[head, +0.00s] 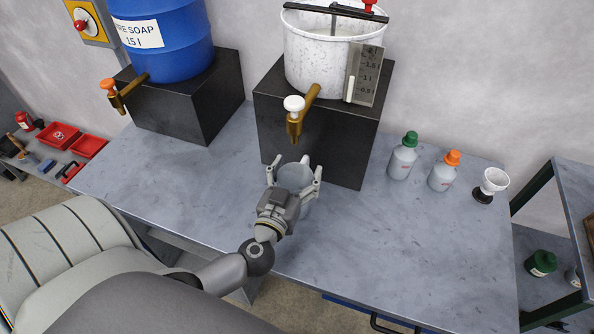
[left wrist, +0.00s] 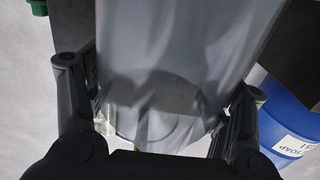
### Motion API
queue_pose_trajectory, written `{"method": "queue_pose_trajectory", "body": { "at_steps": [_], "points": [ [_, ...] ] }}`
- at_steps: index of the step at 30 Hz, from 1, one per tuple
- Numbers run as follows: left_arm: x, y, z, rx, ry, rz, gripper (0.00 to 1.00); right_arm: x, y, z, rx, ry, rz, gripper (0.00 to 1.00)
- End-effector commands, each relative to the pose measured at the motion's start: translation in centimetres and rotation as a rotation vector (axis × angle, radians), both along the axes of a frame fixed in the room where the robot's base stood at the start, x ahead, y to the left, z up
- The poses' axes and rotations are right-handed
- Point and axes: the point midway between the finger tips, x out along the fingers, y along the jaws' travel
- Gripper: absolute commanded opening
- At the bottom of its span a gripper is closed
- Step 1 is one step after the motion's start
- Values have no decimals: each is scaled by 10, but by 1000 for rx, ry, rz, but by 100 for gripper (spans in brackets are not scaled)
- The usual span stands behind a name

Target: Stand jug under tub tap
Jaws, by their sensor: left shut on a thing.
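The white speckled tub (head: 320,58) stands on a black block, with a brass tap (head: 295,118) with a white knob sticking out at its front. My left gripper (head: 295,168) is shut on the pale, translucent jug (left wrist: 185,50), in front of the block and just below the tap in the head view. The gripper hides much of the jug there. In the left wrist view the jug fills the middle, between the two dark fingers. Whether its base touches the bench cannot be told. My right gripper is not in view.
The black block (head: 325,150) sits behind the jug on the grey bench (head: 400,235). A blue soap barrel (head: 165,45) with its own tap stands at left. A green-capped bottle (head: 402,160), an orange-capped bottle (head: 444,175) and a white funnel (head: 492,183) stand at right. The bench front is clear.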

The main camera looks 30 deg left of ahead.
Motion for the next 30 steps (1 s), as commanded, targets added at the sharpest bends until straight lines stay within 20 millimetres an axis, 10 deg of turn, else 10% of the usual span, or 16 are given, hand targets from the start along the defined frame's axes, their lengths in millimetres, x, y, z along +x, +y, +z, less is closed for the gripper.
{"method": "queue_pose_trajectory", "body": {
  "at_steps": [6, 7, 12, 30],
  "points": [
    [0, 0, -5, -1, -1, 0, 35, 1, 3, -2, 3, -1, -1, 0],
    [0, 0, -4, -1, -1, 0, 79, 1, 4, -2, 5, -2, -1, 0],
    [0, 0, -4, -1, -1, 0, 100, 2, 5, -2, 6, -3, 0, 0],
    [-24, -6, -6, -1, 5, -1, 100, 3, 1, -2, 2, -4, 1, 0]
  ]
}}
